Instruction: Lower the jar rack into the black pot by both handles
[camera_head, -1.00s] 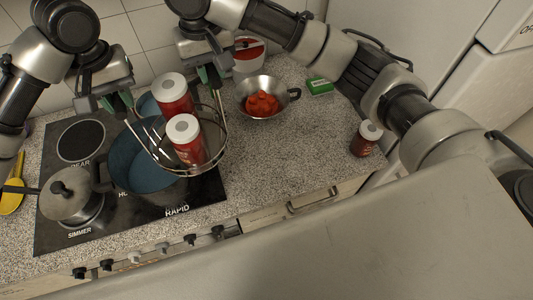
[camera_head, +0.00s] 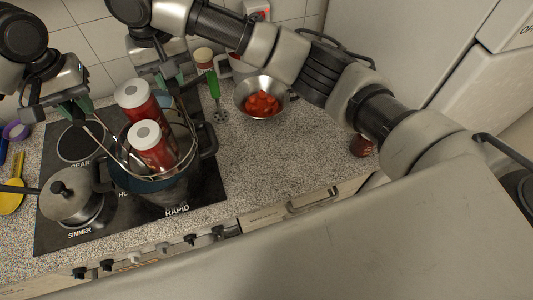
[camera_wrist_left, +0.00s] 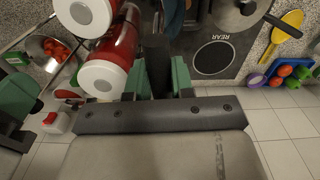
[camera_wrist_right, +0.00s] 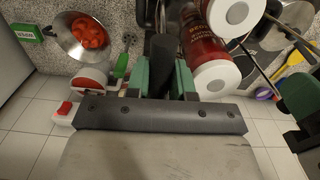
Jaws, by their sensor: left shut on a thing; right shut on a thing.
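The jar rack (camera_head: 121,158) is a wire basket carrying two red jars with white lids, the front jar (camera_head: 153,153) and the rear jar (camera_head: 134,105). It is over the mouth of the black pot (camera_head: 165,193), its lower part overlapping the opening; I cannot tell how deep it sits. The pot stands on the hob, its blue inside mostly hidden. My left gripper (camera_head: 82,108) is shut on the rack's left handle, a dark grip (camera_wrist_left: 158,62) in the left wrist view. My right gripper (camera_head: 168,80) is shut on the other handle, a dark grip (camera_wrist_right: 162,62) in the right wrist view.
A lidded saucepan (camera_head: 70,195) stands left of the pot. A steel bowl of red pieces (camera_head: 262,103) and a green-handled utensil (camera_head: 214,88) are behind right. Another red jar (camera_head: 361,146) is at the far right.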

